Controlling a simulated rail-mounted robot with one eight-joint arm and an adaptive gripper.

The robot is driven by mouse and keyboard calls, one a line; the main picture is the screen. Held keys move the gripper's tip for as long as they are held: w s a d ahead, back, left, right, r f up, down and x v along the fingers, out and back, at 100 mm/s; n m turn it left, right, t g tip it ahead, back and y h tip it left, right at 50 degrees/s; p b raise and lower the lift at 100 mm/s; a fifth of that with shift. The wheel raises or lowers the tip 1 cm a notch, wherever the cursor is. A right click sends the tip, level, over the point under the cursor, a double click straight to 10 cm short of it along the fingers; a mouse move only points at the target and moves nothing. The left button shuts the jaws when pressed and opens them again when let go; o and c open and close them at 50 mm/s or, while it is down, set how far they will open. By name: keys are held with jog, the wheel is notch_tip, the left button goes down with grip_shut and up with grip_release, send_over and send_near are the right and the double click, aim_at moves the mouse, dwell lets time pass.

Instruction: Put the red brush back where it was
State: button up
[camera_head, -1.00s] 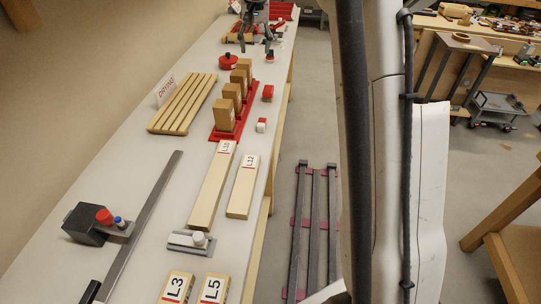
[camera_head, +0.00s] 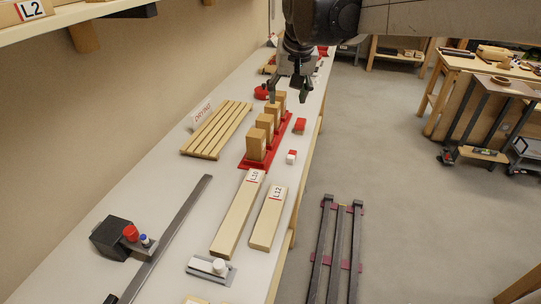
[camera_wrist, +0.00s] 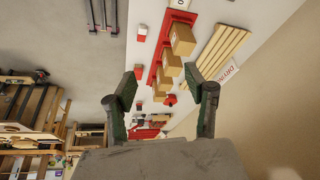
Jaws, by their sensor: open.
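I cannot make out a clear brush shape in either view. Small red items on the bench are a red and white block (camera_head: 291,157), a red block (camera_head: 300,125) and a round red item (camera_head: 262,92) partly behind the wooden blocks. My gripper (camera_head: 288,97) hangs over the far part of the bench, pointing down, open. In the wrist view its fingers (camera_wrist: 162,82) are apart with nothing held between them.
Wooden blocks (camera_head: 256,145) stand in a red rack (camera_head: 249,165) below my gripper. A slatted drying rack (camera_head: 216,130) lies left of them. Boards L11 (camera_head: 238,215) and L12 (camera_head: 267,222) lie nearer. A shelf with block L2 (camera_head: 32,9) is at upper left.

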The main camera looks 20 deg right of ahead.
jog(key=s+a+f+n+t, duration=0.1)
jog(key=s+a+f, duration=0.1)
jog(key=s, duration=0.5)
jog(key=s+a+f+t, duration=0.1)
jog(key=s+a+f, duration=0.1)
jog(key=s+f, duration=0.3)
jog(key=s+a+f+n, duration=0.1)
jog(key=s+a+f, duration=0.1)
jog(key=s, duration=0.7)
jog(key=shift+s+f+n+t, duration=0.3)
jog(key=shift+s+f+t, duration=0.1)
jog(key=shift+f, duration=0.3)
